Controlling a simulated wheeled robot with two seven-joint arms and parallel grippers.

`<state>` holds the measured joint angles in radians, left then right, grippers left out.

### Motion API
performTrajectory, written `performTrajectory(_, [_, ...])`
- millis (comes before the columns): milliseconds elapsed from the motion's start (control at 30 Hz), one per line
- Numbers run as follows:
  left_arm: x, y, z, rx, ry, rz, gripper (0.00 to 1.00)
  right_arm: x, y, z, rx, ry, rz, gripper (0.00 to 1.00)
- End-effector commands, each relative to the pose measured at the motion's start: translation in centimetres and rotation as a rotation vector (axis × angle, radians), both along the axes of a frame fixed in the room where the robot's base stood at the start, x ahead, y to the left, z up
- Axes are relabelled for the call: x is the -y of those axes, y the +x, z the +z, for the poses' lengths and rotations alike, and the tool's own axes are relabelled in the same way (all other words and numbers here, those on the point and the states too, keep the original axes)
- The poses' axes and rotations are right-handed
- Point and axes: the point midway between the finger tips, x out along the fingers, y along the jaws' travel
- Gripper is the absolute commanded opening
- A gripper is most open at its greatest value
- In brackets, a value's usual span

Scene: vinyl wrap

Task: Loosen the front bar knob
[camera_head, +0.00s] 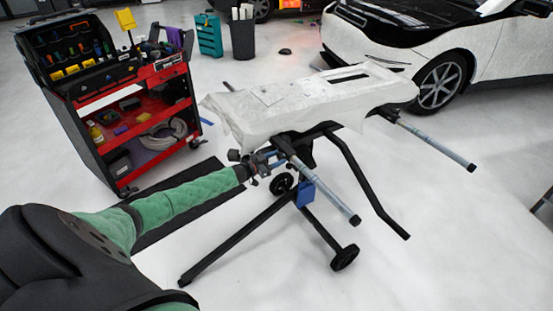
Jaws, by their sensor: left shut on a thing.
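A work stand (342,165) with black legs carries a white-wrapped panel (310,97) on top. A silvery front bar (325,190) sticks out from under the panel towards me. My left gripper (268,163) is at the bar's inner end, under the panel's near edge. It is shut on a small dark part there, which I take to be the front bar knob; the fingers mostly hide it. My left arm in its green sleeve reaches in from the lower left. My right gripper is out of view.
A red and black tool cart (128,115) stands at the left. A second bar (437,142) juts out at the right of the stand. A white and black car (440,50) is behind.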

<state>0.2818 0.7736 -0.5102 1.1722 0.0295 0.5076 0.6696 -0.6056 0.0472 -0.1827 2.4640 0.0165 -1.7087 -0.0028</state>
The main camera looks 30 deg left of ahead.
Motion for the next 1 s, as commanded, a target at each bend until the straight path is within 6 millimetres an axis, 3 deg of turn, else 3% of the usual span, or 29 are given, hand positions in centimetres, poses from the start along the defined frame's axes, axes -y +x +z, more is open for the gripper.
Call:
performTrajectory(667, [-0.15,-0.04,-0.11,-0.026,-0.051,0.002,0.21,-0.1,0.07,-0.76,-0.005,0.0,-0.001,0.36])
performTrajectory(700, [-0.15,-0.04,-0.11,-0.026,-0.051,0.002,0.51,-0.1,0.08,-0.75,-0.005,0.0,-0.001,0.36])
performTrajectory(767, [-0.14,-0.04,-0.1,-0.025,-0.05,0.001,0.63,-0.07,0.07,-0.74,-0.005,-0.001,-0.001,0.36])
performTrajectory(1000, [-0.04,-0.01,-0.04,-0.024,-0.051,0.0,0.65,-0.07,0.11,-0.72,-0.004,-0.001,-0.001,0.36])
